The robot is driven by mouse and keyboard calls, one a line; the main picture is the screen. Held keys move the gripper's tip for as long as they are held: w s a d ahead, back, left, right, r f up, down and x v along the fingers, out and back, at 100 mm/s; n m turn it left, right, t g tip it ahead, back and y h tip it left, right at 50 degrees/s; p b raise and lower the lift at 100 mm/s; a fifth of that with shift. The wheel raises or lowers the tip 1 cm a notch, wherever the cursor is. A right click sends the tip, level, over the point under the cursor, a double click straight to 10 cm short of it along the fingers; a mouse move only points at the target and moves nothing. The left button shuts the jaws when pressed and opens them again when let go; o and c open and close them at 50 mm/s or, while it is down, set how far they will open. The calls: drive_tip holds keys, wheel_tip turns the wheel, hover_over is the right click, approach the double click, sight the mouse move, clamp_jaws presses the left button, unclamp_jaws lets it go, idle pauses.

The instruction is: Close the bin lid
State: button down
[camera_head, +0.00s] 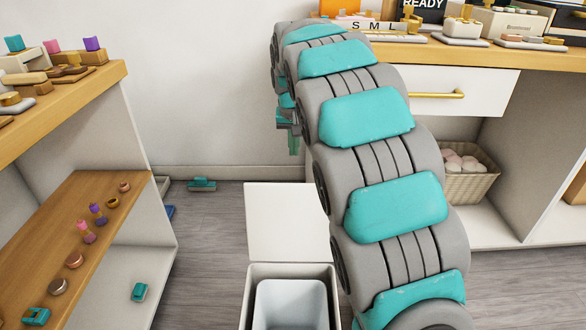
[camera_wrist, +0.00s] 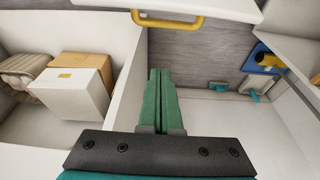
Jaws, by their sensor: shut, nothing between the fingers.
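The bin (camera_head: 290,299) stands on the floor at the bottom of the head view, a pale box with a lighter liner inside. Its opening is uncovered. The lid (camera_head: 290,222), a flat white panel, is swung open at the bin's far edge. My gripper (camera_head: 293,146) is beyond the lid and higher up, near the white wall, partly hidden by my arm. In the wrist view its green fingers (camera_wrist: 160,88) are together with nothing between them. They are apart from the lid in the head view. I cannot make out the bin in the wrist view.
A counter (camera_head: 470,52) with a drawer handle (camera_head: 437,95) and a basket (camera_head: 465,170) below stands at right. A wooden shelf unit (camera_head: 85,215) with small charms is at left. Boxes (camera_wrist: 78,85) show in the wrist view. Grey floor (camera_head: 212,240) lies clear left of the bin.

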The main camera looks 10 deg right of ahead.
wheel_tip(320, 180, down, 9)
drive_tip(key=shift+s+a+p, duration=0.2)
drive_tip(key=shift+s+p, duration=0.1)
drive_tip(key=shift+s, duration=0.1)
idle(0.5)
drive_tip(key=shift+s, duration=0.1)
idle(0.3)
drive_tip(key=shift+s+a+r+t+b, duration=0.1)
drive_tip(key=shift+s+r+t+b, duration=0.1)
drive_tip(key=shift+s+t+b, duration=0.15)
drive_tip(key=shift+s, duration=0.15)
